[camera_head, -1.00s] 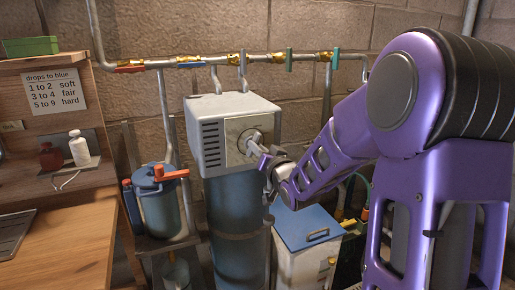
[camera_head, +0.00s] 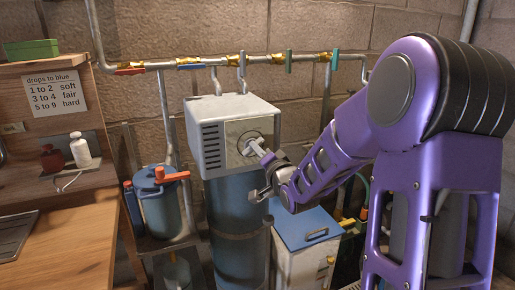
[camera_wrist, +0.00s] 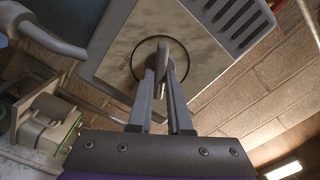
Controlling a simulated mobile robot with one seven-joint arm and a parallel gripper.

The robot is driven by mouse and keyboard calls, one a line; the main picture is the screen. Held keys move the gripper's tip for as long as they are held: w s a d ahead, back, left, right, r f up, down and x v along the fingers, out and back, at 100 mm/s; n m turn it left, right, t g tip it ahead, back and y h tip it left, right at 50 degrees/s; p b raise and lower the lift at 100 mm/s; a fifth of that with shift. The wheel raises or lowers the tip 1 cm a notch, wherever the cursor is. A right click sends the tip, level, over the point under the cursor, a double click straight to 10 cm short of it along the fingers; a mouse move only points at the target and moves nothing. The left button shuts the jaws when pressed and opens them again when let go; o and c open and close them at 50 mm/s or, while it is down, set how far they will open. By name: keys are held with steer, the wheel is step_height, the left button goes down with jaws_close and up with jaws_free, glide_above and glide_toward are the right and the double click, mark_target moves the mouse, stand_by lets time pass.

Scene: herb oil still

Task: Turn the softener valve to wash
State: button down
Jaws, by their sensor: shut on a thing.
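The softener valve head is a pale grey box (camera_head: 208,147) with side slots, standing on a blue cylinder (camera_head: 238,215). Its front has a worn, stained plate (camera_head: 236,130) with a round dial outline. In the wrist view the valve's grey handle (camera_wrist: 162,58) stands out from this plate (camera_wrist: 205,40). My gripper (camera_head: 260,152) reaches the plate from the right and is shut on the handle. In the wrist view its two fingers (camera_wrist: 162,75) lie on either side of the handle. Any position markings on the plate are not readable.
A blue-lidded box (camera_head: 306,228) stands below my wrist. A blue canister with an orange handle (camera_head: 160,205) stands left of the cylinder. A pipe (camera_head: 215,61) with several coloured valve levers runs along the wall above. A wooden bench (camera_head: 70,245) is at the left.

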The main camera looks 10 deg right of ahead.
steer(key=shift+m, duration=0.7)
steer(key=c, duration=0.8)
jaws_free()
steer(key=shift+c, duration=0.2)
steer(key=shift+s+f, duration=0.1)
